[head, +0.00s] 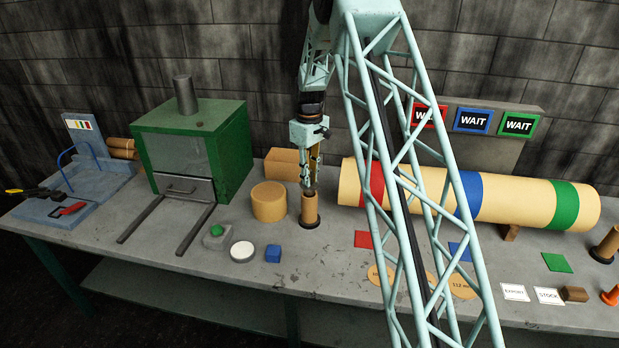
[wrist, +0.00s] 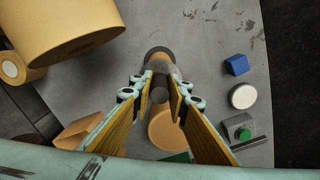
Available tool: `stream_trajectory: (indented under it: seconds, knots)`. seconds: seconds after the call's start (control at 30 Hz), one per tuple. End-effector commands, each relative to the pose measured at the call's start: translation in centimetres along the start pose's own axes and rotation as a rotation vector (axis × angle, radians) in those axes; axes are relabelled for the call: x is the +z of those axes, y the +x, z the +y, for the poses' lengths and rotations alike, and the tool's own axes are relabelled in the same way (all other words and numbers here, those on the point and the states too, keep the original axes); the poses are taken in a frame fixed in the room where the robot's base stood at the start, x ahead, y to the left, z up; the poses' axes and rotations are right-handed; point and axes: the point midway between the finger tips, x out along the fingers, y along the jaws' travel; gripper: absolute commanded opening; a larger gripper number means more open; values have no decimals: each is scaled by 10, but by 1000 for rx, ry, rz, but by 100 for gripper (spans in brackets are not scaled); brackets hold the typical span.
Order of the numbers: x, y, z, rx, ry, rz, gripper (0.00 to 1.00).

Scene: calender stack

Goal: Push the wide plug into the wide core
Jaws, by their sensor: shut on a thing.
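The wide core appears to be the upright tan tube (head: 309,210) on a dark round base, in the middle of the bench in the head view. My gripper (head: 311,180) points straight down directly above this tube. Its fingers are shut on a dark grey cylinder, apparently the wide plug (wrist: 160,95), which shows between the fingertips in the wrist view. The plug is in line with the tube and at or very near its top. The fingers partly hide the tube's mouth, so I cannot tell whether the plug has entered it.
A squat tan roll (head: 269,203) and a tan box (head: 283,163) stand close beside the tube. A long banded roll (head: 520,201) lies to the right. A green button (head: 216,231), white disc (head: 242,250) and blue cube (head: 273,254) sit at the front left. A green oven (head: 195,145) stands farther left.

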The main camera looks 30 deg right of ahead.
Motion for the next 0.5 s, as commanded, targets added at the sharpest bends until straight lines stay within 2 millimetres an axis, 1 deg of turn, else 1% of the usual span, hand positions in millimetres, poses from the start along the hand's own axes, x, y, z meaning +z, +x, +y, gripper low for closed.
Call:
stream_trajectory:
  seconds: [0.5]
  knots:
    - [0, 6, 0, 0, 0, 1, 0]
